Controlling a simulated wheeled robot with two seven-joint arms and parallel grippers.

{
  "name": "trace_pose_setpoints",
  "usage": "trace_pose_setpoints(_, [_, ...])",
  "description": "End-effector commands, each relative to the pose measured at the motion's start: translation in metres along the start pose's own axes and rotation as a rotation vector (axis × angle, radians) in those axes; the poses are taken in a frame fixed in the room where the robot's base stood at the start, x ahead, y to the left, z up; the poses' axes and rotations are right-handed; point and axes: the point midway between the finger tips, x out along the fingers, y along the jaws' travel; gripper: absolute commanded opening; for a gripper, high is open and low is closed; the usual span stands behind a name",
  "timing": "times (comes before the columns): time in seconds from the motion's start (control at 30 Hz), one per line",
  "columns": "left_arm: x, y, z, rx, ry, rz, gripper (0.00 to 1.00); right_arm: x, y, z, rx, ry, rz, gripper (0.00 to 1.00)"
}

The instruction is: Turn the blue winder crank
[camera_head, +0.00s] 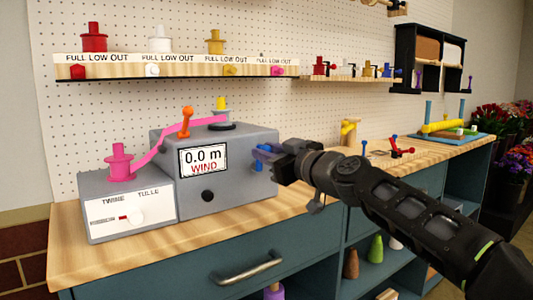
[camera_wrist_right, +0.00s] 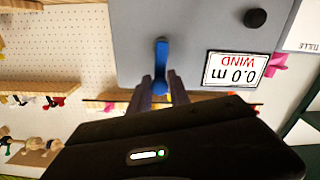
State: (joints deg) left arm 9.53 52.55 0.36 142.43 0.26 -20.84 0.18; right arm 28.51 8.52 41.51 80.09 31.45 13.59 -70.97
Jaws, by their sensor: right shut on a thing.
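The grey winder box (camera_head: 240,205) stands on the wooden counter, with a display reading 0.0 m WIND. The blue crank (camera_head: 263,152) is on its right side; the right wrist view shows the blue crank (camera_wrist_right: 162,62) against the grey face. My right gripper (camera_head: 268,160) comes in from the right and is shut on the crank's blue end; its fingers (camera_wrist_right: 163,88) lie on both sides of it in the right wrist view. A pink ribbon (camera_head: 160,143) runs from a pink spool to the spindle on top. My left gripper is not in view.
A box with a TWINE/TULLE slider (camera_head: 130,215) adjoins the winder on the left. An orange lever (camera_head: 185,120) stands on top by the ribbon. Shelves of spools (camera_head: 190,62) hang on the pegboard. The counter in front of the winder (camera_head: 240,232) is bare.

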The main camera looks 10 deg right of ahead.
Motion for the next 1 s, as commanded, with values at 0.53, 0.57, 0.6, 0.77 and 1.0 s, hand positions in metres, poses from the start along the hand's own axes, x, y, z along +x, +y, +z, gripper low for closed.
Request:
trace_pose_setpoints(0.53, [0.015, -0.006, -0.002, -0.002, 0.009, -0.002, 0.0, -0.001, 0.018, 0.01, 0.332, 0.002, 0.011, 0.0])
trace_pose_setpoints(0.57, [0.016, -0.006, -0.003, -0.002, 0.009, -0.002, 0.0, -0.001, 0.018, 0.01, 0.36, 0.003, 0.011, 0.0])
trace_pose_setpoints(0.6, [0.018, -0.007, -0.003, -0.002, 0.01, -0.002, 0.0, -0.001, 0.02, 0.012, 0.399, 0.003, 0.011, 0.0])
trace_pose_setpoints(0.77, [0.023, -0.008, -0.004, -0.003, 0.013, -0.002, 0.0, -0.001, 0.025, 0.017, 0.55, 0.002, 0.012, 0.0])
trace_pose_setpoints(1.0, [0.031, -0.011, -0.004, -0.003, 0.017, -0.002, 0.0, -0.001, 0.031, 0.027, 0.779, 0.001, 0.013, 0.0])
